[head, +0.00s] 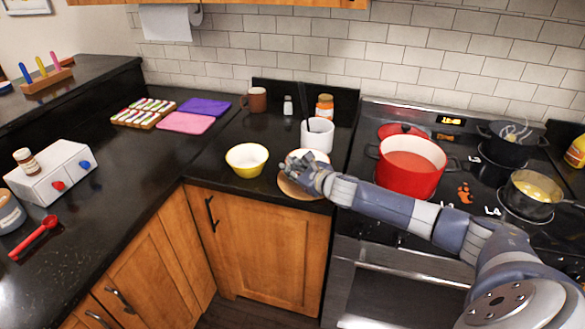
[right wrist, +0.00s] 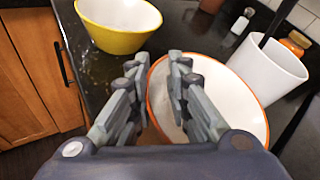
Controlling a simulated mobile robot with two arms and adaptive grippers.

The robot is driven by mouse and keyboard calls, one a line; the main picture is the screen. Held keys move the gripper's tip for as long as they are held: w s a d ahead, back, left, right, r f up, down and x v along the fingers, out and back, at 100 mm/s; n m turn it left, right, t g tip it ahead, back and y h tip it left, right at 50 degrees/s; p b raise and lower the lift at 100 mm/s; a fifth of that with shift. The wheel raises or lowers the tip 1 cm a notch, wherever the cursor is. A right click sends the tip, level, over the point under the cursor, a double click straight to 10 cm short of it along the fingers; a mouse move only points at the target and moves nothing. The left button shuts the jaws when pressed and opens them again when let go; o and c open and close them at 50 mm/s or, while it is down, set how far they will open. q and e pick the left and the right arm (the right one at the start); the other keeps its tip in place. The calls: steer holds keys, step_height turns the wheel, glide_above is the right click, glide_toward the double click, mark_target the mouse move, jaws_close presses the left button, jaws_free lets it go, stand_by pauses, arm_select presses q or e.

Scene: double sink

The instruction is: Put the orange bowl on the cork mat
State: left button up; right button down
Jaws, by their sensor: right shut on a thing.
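The orange bowl, white inside with an orange rim, shows in the right wrist view (right wrist: 235,95) and partly behind my gripper in the head view (head: 308,154). My right gripper (head: 299,168) is shut on the bowl's near wall, with its fingers over the rim in the right wrist view (right wrist: 180,95). The round cork mat (head: 296,190) lies at the counter's front edge, under the gripper and bowl and partly hidden by them. I cannot tell whether the bowl touches the mat. My left gripper is not in view.
A yellow bowl (head: 247,160) stands just left of the mat. A white utensil crock (head: 317,135) stands close behind the orange bowl. The stove with a red pot (head: 408,168) is to the right. Counter space left of the yellow bowl is clear.

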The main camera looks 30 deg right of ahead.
steer(key=c, duration=1.5)
jaws_free()
steer(key=shift+f, duration=0.1)
steer(key=shift+s, duration=0.1)
steer(key=shift+r+b+v, duration=0.2)
steer(key=shift+b+v, duration=1.3)
steer(key=shift+v, duration=4.5)
